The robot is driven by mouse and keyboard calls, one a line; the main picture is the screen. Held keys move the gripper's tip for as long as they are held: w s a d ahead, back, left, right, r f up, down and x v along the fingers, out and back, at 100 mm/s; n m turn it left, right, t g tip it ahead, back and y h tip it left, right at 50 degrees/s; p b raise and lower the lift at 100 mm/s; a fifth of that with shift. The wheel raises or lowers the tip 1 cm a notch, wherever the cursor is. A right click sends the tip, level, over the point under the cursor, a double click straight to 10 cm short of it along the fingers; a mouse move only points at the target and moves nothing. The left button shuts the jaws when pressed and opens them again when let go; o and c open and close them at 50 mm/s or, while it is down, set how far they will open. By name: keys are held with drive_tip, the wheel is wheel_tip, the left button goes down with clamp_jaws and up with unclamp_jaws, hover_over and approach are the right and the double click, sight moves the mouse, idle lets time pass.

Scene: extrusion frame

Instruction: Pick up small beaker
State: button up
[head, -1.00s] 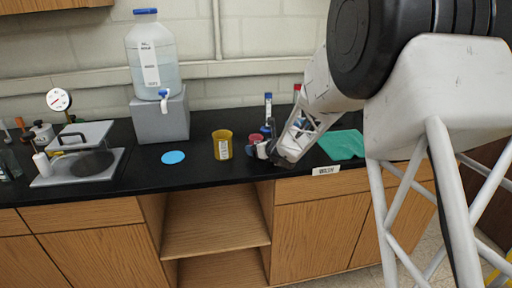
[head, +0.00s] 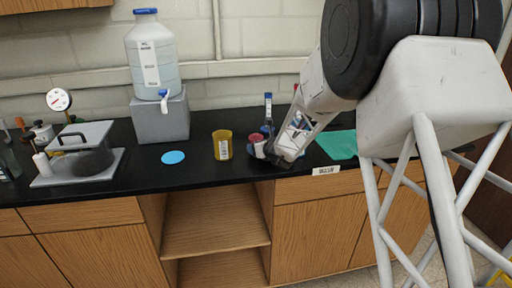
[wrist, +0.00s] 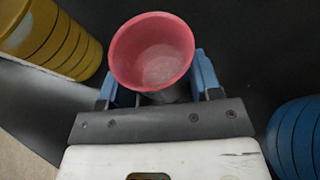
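A small red beaker (wrist: 152,50) stands open-topped between the two blue-padded fingers of my gripper (wrist: 157,78) in the wrist view. One finger is on each side of it, and the left finger is partly hidden behind the rim. A gap shows between the left finger and the beaker's lower body, so the gripper looks open around it. In the head view the red beaker (head: 257,143) is on the black counter, partly hidden by my gripper (head: 272,154). A larger yellow beaker (head: 222,145) stands to its left and also shows in the wrist view (wrist: 50,38).
A ribbed blue object (wrist: 297,138) is at the right of the wrist view. Counter around the disc is clear.

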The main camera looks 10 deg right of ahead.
sight(253, 138)
drive_tip(key=c, duration=0.5)
drive_tip(key=shift+r, duration=0.4)
drive_tip(key=shift+r, duration=1.4)
drive_tip(key=s+r, duration=0.1)
drive_tip(key=s, duration=1.4)
drive_tip(key=shift+s+r, duration=0.25)
drive_tip(key=shift+s, duration=0.15)
drive_tip(key=shift+s, duration=0.1)
